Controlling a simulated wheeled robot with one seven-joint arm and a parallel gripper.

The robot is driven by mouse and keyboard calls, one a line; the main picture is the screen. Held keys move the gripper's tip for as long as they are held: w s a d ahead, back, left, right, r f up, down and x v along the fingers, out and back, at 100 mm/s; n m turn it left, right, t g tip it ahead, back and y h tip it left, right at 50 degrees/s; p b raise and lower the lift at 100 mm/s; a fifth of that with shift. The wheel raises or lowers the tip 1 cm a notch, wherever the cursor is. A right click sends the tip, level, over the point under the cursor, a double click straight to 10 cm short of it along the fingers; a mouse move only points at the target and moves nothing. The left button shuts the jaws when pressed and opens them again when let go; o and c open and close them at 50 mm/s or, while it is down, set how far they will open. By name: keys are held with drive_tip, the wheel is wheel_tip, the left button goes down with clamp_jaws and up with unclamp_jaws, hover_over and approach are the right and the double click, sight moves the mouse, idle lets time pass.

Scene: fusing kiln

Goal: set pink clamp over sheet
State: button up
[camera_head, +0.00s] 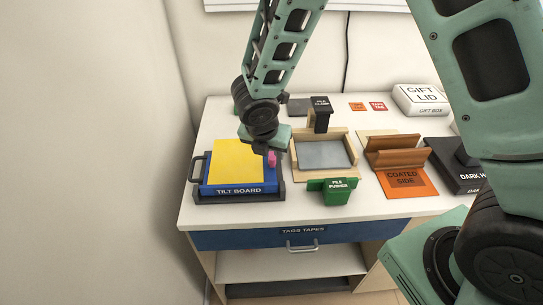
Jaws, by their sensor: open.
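A yellow sheet (236,162) lies flat on the blue tilt board (232,190) at the left of the table. The small pink clamp (272,159) is at the board's right edge, beside the sheet's right side. My gripper (268,148) is above the board's right part, pointing down close to the clamp. Its fingers are small and partly hidden by my wrist, and I cannot tell whether they touch the clamp.
Right of the board stand a wooden tray (297,160) with a grey panel and a green pusher (337,190). Farther right are a brown coated-side holder (405,184), a dark box (455,170) and a white gift box (420,98). A wall rises at the left.

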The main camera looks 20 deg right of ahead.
sight(272, 158)
drive_tip(key=shift+x, duration=1.7)
clamp_jaws()
